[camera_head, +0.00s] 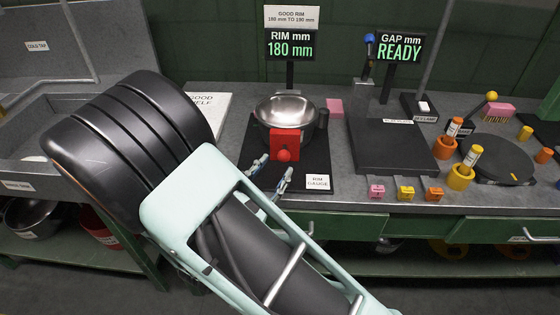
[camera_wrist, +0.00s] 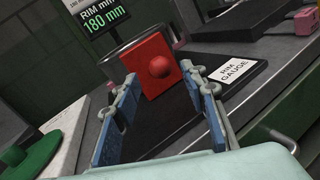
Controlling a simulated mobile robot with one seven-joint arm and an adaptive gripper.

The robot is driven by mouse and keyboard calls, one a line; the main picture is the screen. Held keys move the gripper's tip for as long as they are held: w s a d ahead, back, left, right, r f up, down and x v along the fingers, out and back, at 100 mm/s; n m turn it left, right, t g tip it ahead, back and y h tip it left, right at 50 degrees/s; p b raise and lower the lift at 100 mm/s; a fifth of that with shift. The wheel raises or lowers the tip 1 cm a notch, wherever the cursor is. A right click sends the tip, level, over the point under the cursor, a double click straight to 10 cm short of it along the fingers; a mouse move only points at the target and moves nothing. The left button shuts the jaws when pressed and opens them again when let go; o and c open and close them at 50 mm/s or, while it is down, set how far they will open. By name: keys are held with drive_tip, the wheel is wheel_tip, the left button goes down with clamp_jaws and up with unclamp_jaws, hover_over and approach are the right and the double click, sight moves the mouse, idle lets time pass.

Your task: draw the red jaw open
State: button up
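The red jaw (camera_head: 285,137) is an upright red block with a round red knob (camera_head: 284,155) on its front, standing against the near side of a steel pot (camera_head: 285,109) on the black rim gauge base (camera_head: 318,165). In the wrist view the red jaw (camera_wrist: 142,82) and its knob (camera_wrist: 160,68) lie ahead, between my fingers. My gripper (camera_head: 271,173) is open and empty, just in front of the knob. Its blue-padded fingers (camera_wrist: 163,90) are spread to either side, apparently short of the knob. Whether a fingertip touches the jaw's face cannot be told.
The rim display (camera_head: 290,46) reads 180 mm; the gap display (camera_head: 400,50) reads READY. A RIM GAUGE label (camera_head: 318,182) lies right of my gripper. A dark plate (camera_head: 395,143) and orange and yellow holders (camera_head: 460,177) stand further right. A sink (camera_head: 45,125) is at left.

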sight(281, 159)
drive_tip(key=shift+x, duration=1.9)
clamp_jaws()
drive_tip(key=shift+s, duration=0.1)
